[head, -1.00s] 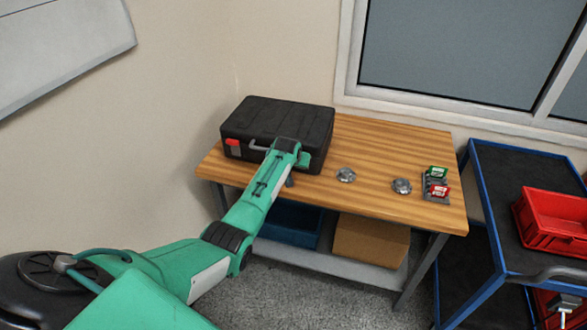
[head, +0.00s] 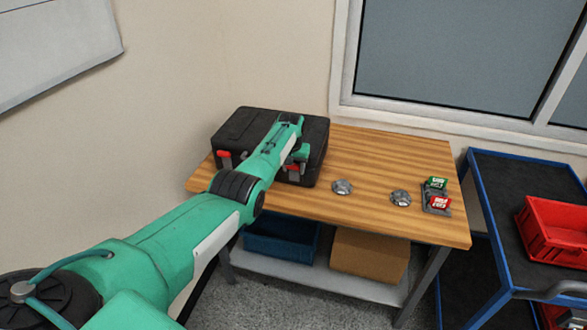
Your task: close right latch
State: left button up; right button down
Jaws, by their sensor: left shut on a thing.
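The black case (head: 246,132) lies shut on the wooden table (head: 380,170), at its left end. My left arm reaches over the case front, and my left gripper (head: 297,162) is at the front right of the case. My arm hides the case's handle and part of the front. My right gripper is not in view.
Two round metal parts (head: 342,187) (head: 400,198) and a holder with a green and a red block (head: 437,196) stand on the table's right. A blue bin (head: 280,242) and a cardboard box (head: 370,255) are on the shelf below. A blue cart with a red bin (head: 552,228) stands at right.

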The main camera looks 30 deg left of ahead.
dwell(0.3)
pick_arm(q)
jog(key=o, duration=1.4)
jog(key=shift+w, duration=0.15)
jog(key=shift+r, duration=0.5)
jog(key=r, duration=0.4)
jog(key=s+r+b, duration=0.1)
jog(key=r, duration=0.3)
jog(key=s+r, duration=0.1)
jog(key=r, duration=0.3)
jog(key=shift+d+r, duration=0.25)
